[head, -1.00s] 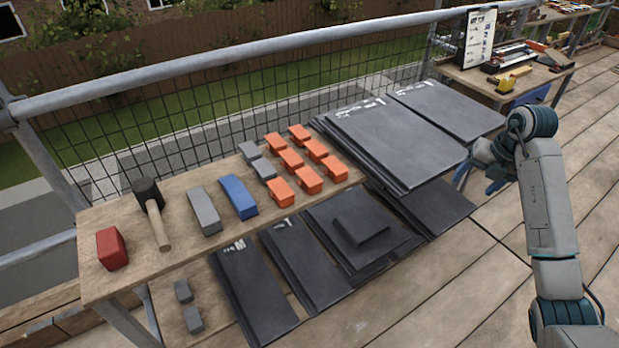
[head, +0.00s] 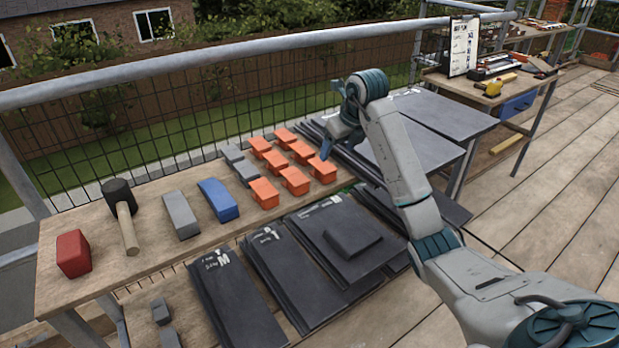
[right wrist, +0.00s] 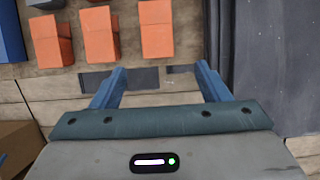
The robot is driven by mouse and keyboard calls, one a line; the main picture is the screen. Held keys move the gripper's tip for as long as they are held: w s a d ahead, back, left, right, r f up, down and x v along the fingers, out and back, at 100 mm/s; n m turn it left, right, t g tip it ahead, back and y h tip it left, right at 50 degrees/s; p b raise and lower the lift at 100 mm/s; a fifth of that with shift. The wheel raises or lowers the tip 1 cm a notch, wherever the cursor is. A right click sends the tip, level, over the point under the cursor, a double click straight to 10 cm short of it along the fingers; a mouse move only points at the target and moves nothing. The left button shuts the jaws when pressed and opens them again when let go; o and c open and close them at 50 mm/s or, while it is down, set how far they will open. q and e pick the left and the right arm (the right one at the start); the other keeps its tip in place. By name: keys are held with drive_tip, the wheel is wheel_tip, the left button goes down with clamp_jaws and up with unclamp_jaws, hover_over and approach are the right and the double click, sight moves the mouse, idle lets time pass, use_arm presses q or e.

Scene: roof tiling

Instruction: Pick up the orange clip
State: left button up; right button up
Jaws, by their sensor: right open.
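Several orange clips lie in rows on the wooden bench; the nearest row's right-hand clip (head: 323,169) is beside my right gripper (head: 329,148). In the right wrist view, three orange clips stand in a row at the top, with the right-hand clip (right wrist: 156,42) ahead of the jaws. My right gripper also shows there (right wrist: 160,78), open and empty, its blue fingers apart and pointing towards the clips. The clips lie beyond the fingertips, with none between them. My left gripper is not in view.
Dark slates (head: 425,150) are stacked right of the clips, close to my right gripper. Grey blocks (head: 233,153), a blue block (head: 218,200), a mallet (head: 124,215) and a red block (head: 73,253) lie to the left.

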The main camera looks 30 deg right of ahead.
sight(327, 169)
drive_tip(key=x, duration=0.4)
drive_tip(key=shift+f, duration=0.1)
drive_tip(key=x, duration=0.5)
drive_tip(key=shift+w+a+f, duration=0.15)
drive_tip(key=shift+w+f, duration=0.1)
drive_tip(key=shift+f, duration=0.05)
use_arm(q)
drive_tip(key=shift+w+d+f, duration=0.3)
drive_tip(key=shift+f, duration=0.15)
use_arm(e)
drive_tip(key=shift+r, duration=0.1)
drive_tip(key=c, duration=1.3)
